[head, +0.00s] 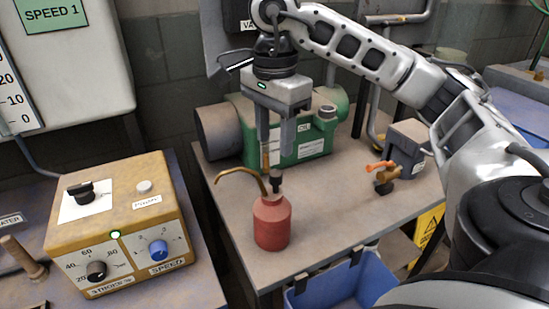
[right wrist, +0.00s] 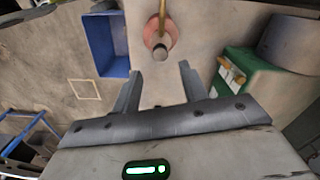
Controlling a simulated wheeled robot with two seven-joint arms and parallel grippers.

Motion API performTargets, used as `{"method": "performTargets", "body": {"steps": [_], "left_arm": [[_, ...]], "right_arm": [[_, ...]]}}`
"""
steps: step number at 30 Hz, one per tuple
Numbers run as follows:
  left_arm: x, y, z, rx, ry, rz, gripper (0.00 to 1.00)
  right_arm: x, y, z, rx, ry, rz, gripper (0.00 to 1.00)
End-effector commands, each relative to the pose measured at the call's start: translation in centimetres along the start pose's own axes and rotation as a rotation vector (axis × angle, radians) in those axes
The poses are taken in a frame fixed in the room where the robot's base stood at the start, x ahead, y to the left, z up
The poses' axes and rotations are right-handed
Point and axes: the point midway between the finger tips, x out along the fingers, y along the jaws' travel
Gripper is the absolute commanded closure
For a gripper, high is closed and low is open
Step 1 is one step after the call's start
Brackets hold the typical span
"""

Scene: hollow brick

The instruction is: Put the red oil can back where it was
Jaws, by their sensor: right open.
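The red oil can (head: 272,222) stands upright near the front left of the grey-brown bench (head: 335,210). It has a dark pump top and a curved brass spout pointing left. My right gripper (head: 276,158) is open and empty, pointing down above and slightly behind the can's top. In the right wrist view the can (right wrist: 150,30) lies just beyond the open fingertips (right wrist: 160,70), not between them. My left gripper is not in view.
A green pump (head: 305,140) stands behind the can. An orange-handled valve (head: 383,172) is at the right. A blue bin (head: 345,285) hangs at the front edge. A yellow control box (head: 120,220) stands left. A yellow square outline (right wrist: 85,89) shows beyond the bin.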

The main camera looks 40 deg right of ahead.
Motion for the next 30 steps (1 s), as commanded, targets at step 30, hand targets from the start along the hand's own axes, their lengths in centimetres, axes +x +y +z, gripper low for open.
{"method": "performTargets", "body": {"steps": [30], "left_arm": [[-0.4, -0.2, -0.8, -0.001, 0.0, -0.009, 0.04]], "right_arm": [[-3.3, 0.0, 0.0, 0.0, 0.0, 0.001, 0.57]]}}
